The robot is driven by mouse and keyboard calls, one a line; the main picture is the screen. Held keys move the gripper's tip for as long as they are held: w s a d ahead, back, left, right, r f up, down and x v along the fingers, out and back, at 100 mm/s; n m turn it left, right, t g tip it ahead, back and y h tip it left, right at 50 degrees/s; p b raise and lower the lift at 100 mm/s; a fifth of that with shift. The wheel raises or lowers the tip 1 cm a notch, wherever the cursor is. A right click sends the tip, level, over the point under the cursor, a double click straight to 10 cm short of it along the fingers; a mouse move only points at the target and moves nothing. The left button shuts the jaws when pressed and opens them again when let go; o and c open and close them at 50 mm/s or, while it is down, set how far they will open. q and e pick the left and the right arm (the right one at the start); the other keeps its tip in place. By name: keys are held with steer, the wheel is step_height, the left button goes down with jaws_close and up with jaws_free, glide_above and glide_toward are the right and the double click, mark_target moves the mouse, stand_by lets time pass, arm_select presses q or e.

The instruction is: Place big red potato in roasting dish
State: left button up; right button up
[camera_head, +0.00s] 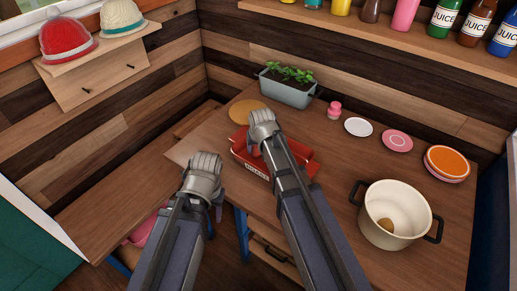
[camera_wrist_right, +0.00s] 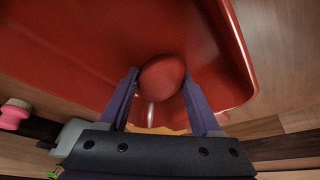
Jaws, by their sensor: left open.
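The red roasting dish (camera_head: 300,154) sits on the wooden counter, partly covered by my right arm in the head view. Its red floor and rim (camera_wrist_right: 250,75) fill much of the right wrist view. My right gripper (camera_head: 262,118) is over the dish's far left part. The big red potato (camera_wrist_right: 161,77) is between its fingers (camera_wrist_right: 161,85), which meet its two sides. I cannot tell whether the potato touches the dish floor. The potato is hidden in the head view. My left gripper (camera_head: 206,160) is open and empty, left of the dish.
A cream pot (camera_head: 383,190) with a brown potato (camera_head: 385,225) inside stands at the right. A planter (camera_head: 288,92), a round board (camera_head: 245,111), a pink jar (camera_head: 334,111) and plates (camera_head: 397,141) line the back. The left counter is clear.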

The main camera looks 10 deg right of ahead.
steer(key=o, duration=0.5)
steer(key=shift+c, duration=0.2)
steer(key=shift+r, duration=0.1)
steer(key=p+v, duration=1.2)
steer(key=s+a+n+g, duration=0.2)
steer(key=s+a, duration=0.1)
steer(key=s, duration=0.6)
steer(key=s+a+f+n+g+h, duration=0.1)
steer(key=s+a+n+g, duration=0.1)
steer(key=s, duration=0.7)
steer(key=shift+a+f+g+b, duration=0.2)
steer(key=shift+a+g+b, duration=0.1)
steer(key=shift+a+g, duration=0.3)
steer(key=shift+a, duration=0.1)
